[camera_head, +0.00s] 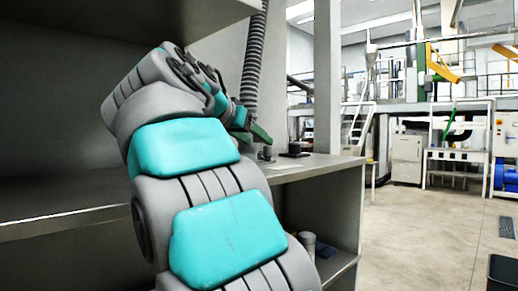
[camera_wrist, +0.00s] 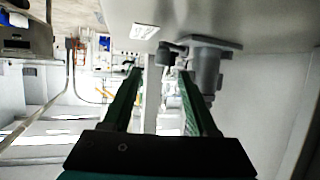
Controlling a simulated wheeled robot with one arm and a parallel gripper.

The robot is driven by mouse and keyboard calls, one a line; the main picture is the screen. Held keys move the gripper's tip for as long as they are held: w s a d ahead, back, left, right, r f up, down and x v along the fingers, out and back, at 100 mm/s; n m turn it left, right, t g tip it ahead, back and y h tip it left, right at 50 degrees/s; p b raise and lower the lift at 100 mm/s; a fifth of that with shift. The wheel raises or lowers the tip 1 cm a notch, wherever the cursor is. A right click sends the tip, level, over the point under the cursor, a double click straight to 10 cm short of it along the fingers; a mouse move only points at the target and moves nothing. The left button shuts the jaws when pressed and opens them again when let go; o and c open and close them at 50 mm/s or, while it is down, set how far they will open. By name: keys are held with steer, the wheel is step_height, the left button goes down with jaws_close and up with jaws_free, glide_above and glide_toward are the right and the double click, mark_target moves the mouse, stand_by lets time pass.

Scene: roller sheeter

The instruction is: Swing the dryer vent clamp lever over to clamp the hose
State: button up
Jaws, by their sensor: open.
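My gripper (camera_wrist: 159,72) is open, with two green fingers reaching forward in the wrist view. A grey flanged fitting (camera_wrist: 207,62), which looks like the vent clamp, is fixed to the pale counter surface beyond the right finger, which partly covers it. A short dark lever-like piece with a rounded end (camera_wrist: 167,50) juts left from it, in line with the gap between the fingertips; I cannot tell whether they touch. The hose's lower end is hidden.
The grey counter (camera_head: 318,166) has a dark round fitting (camera_head: 295,150) near its right end. A shelf overhang (camera_head: 200,12) is above my arm. A grey cylinder (camera_head: 307,240) stands on the lower shelf. Open floor (camera_head: 425,230) lies to the right.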

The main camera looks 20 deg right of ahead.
mark_target(266, 147)
steer(key=shift+w+d, duration=0.2)
steer(key=shift+w, duration=0.25)
steer(key=x, duration=0.7)
steer(key=shift+d+p, duration=0.15)
steer(key=shift+p, duration=0.25)
jaws_close()
stand_by(0.7)
